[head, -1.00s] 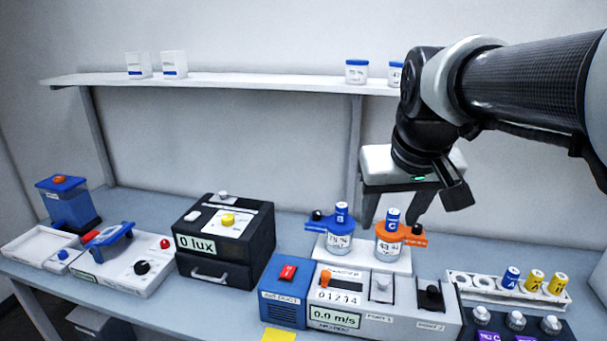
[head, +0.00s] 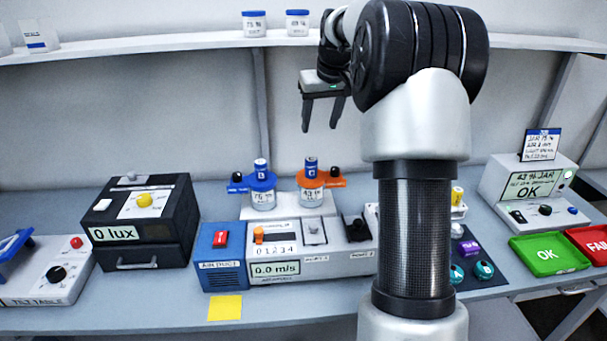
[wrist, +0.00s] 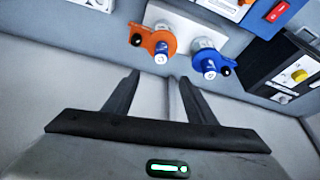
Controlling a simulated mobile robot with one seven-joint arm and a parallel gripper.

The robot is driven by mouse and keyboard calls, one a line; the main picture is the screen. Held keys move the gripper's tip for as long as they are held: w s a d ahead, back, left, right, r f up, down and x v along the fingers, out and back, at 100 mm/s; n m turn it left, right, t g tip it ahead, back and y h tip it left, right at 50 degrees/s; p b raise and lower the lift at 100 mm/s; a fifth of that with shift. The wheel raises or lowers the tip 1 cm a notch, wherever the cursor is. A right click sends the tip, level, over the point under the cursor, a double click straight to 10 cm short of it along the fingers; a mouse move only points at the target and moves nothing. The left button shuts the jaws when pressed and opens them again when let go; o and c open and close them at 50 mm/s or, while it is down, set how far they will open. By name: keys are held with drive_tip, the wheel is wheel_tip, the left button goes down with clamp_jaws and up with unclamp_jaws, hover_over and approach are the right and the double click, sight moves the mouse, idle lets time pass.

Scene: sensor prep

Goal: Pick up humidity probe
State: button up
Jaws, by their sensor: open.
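Two blue-topped probes stand upright in jars on a white stand (head: 288,207). One probe (head: 261,167) is in the jar with the blue collar (head: 262,182). The other (head: 311,165) is in the jar with the orange collar (head: 312,180). Both probes also show in the wrist view, the orange-collar one (wrist: 161,53) left and the blue-collar one (wrist: 209,68) right. I cannot tell which is the humidity probe. My gripper (head: 319,128) is open and empty, raised above the jars, apart from them. Its fingers (wrist: 160,76) point toward the jars in the wrist view.
The air duct unit (head: 275,270) stands in front of the jars, with the black lux box (head: 145,225) to the left. A shelf (head: 200,43) with small jars runs behind. An OK tray (head: 549,253) lies right.

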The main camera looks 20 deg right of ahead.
sight(311, 159)
drive_tip(key=p+x, duration=0.2)
drive_tip(key=x, duration=1.4)
drive_tip(key=shift+s+a+f, duration=0.1)
drive_tip(key=shift+f, duration=0.25)
clamp_jaws()
